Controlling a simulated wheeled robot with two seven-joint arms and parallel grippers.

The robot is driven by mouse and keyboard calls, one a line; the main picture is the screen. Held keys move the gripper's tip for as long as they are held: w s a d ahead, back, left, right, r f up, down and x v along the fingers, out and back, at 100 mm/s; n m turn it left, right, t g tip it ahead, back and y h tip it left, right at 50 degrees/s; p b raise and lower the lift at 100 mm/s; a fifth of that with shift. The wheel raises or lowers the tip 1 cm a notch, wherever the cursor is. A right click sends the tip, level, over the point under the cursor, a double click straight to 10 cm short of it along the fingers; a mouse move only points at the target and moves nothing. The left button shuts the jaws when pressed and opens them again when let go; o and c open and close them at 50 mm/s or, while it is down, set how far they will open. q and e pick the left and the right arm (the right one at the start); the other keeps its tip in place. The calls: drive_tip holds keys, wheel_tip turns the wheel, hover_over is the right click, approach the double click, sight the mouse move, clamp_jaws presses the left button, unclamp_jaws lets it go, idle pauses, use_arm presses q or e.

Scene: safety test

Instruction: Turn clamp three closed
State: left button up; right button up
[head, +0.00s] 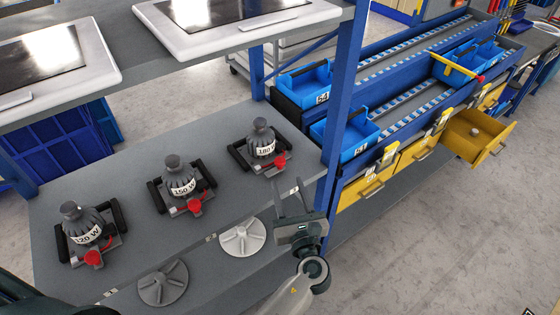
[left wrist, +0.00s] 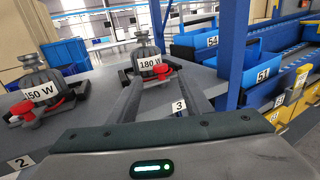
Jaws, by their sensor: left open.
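Clamp three (head: 263,150) is a black frame on the grey bench, around a dark device marked 180 W (head: 262,137). Its red handle (head: 280,161) is at the front right of the device. The clamp also shows in the left wrist view (left wrist: 124,79), with its red handle (left wrist: 161,70) and the label 3 (left wrist: 179,106) on the bench edge. My left gripper (head: 289,192) is open and empty, in front of clamp three. In the left wrist view its fingers (left wrist: 162,85) point toward the handle with a gap between them.
Two similar clamps hold the 150 W (head: 181,177) and 120 W (head: 80,221) devices to the left. A white disc (head: 242,238) and a grey disc (head: 163,284) are near the bench front. A blue post (head: 343,110) stands right of clamp three. Blue bins (head: 345,131) lie beyond it.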

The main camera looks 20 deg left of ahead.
sight(280, 160)
use_arm(q)
drive_tip(key=b+x, duration=0.2)
drive_tip(key=x, duration=0.9)
drive_tip(key=c, duration=1.1)
drive_tip(key=shift+o, duration=0.2)
